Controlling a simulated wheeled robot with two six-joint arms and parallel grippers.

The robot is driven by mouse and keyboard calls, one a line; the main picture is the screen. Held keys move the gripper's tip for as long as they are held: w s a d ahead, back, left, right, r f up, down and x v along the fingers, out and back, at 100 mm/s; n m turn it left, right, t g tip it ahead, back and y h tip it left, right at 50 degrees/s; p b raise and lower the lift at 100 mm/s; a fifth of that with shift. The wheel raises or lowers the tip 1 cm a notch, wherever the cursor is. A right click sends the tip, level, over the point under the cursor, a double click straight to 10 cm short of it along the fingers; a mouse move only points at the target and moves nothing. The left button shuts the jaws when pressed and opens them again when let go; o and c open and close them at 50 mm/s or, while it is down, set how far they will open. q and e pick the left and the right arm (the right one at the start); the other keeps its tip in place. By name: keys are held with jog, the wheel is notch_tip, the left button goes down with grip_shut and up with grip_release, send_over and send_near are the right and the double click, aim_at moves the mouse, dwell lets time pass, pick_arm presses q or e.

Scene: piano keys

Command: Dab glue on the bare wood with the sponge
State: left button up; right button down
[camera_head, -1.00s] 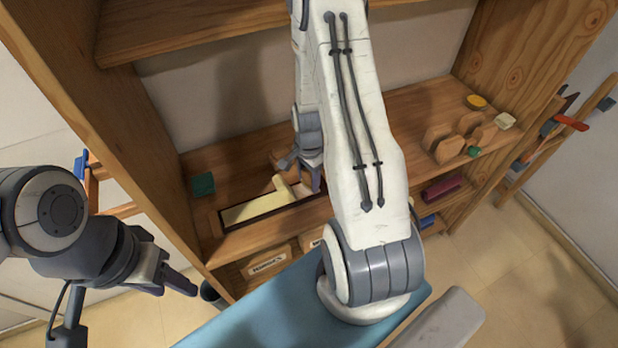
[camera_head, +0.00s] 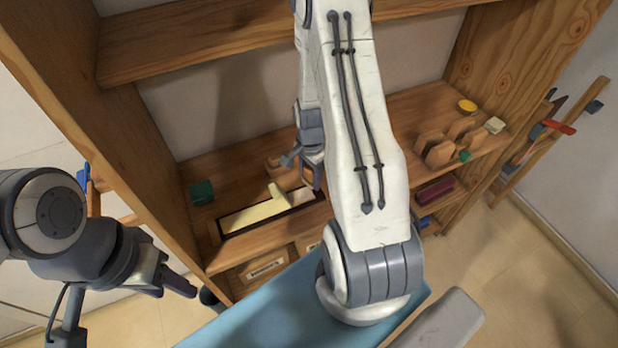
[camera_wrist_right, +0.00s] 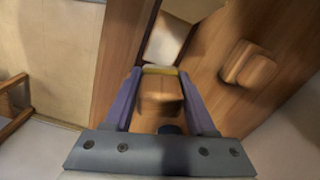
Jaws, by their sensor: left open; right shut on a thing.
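My right gripper (camera_head: 311,175) is shut on a tan block with a yellow far edge, seemingly the sponge (camera_wrist_right: 160,94); it sits between the purple fingers in the right wrist view. The gripper is just above the right end of a long cream piano key (camera_head: 248,216) in a dark-edged tray on the shelf. A pale patch (camera_head: 303,196) shows at that end; I cannot tell if it is bare wood or glued. A cream raised piece (camera_head: 279,196) stands near the key's middle. My left gripper (camera_head: 178,283) is open and empty, left of the shelf front.
A green block (camera_head: 202,192) lies left of the tray. Wooden holders (camera_head: 440,146), a yellow round thing (camera_head: 467,106) and a pale block (camera_head: 494,125) stand on the shelf's right. The upper shelf (camera_head: 200,45) and side panels bound the space.

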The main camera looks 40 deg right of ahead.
aim_at(309, 169)
jog(key=shift+a+r+p, duration=0.1)
jog(key=shift+r+p, duration=1.4)
jog(key=shift+r, duration=0.65)
jog(key=shift+w, duration=0.1)
